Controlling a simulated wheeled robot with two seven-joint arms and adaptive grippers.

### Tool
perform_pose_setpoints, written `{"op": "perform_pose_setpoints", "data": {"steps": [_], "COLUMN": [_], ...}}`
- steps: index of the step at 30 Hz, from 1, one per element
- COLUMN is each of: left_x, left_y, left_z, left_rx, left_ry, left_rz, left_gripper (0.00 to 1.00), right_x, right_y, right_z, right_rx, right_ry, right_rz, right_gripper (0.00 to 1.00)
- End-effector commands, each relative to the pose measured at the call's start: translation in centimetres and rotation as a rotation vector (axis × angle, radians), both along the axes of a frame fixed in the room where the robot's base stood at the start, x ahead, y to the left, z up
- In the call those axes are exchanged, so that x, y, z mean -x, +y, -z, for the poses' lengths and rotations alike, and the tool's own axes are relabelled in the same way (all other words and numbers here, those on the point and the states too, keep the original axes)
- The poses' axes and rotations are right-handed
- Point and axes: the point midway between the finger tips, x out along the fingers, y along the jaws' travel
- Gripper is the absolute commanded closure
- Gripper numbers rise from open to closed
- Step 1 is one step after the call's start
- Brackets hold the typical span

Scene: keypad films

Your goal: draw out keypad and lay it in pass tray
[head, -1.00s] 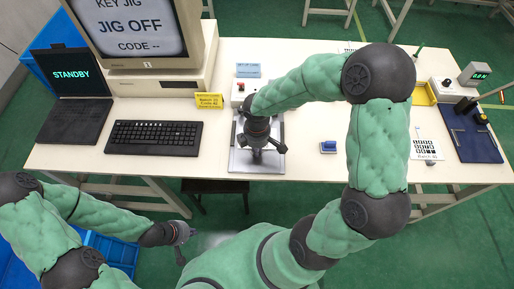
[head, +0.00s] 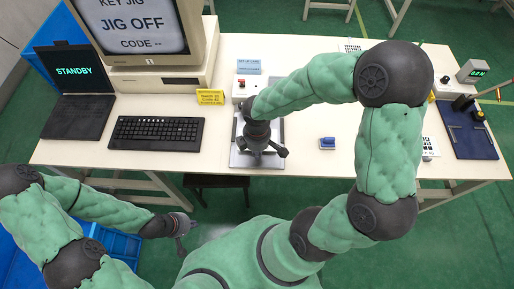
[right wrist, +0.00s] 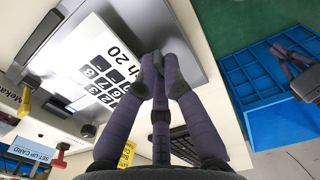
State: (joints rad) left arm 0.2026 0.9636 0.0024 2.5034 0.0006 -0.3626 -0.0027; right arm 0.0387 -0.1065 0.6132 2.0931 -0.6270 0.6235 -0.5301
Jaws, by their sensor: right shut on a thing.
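The keypad (right wrist: 97,65) is a white sheet with black number keys and a label ending in "20". In the right wrist view it lies flat over the grey metal jig (right wrist: 180,38), which in the head view (head: 240,160) stands at the table's front middle. My right gripper (right wrist: 158,62) is shut on the keypad's near edge; in the head view (head: 265,152) it hides most of the keypad. My left gripper (head: 188,235) is open and empty, low in front of the table.
A keyboard (head: 156,134), a laptop (head: 75,105) and a monitor reading "JIG OFF" (head: 138,25) stand at left. A small blue block (head: 327,143) lies right of the jig. The table around the blue block is clear.

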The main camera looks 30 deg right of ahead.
Motion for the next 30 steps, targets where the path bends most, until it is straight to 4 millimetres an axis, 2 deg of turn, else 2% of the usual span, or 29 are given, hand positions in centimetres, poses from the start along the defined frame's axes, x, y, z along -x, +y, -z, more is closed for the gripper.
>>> {"op": "perform_pose_setpoints", "data": {"steps": [8, 30], "left_x": [0.0, 0.0], "left_y": [0.0, 0.0], "left_z": [0.2, 2.1], "left_rx": [0.000, 0.000], "left_ry": [0.000, 0.000], "left_rz": [0.000, 0.000], "left_gripper": [1.00, 1.00], "right_x": [0.0, 0.0], "right_y": [0.0, 0.0], "right_z": [0.2, 2.7], "right_rx": [0.000, -0.001], "right_ry": [0.000, 0.001], "right_rz": [0.000, 0.000], "right_gripper": [1.00, 1.00]}}
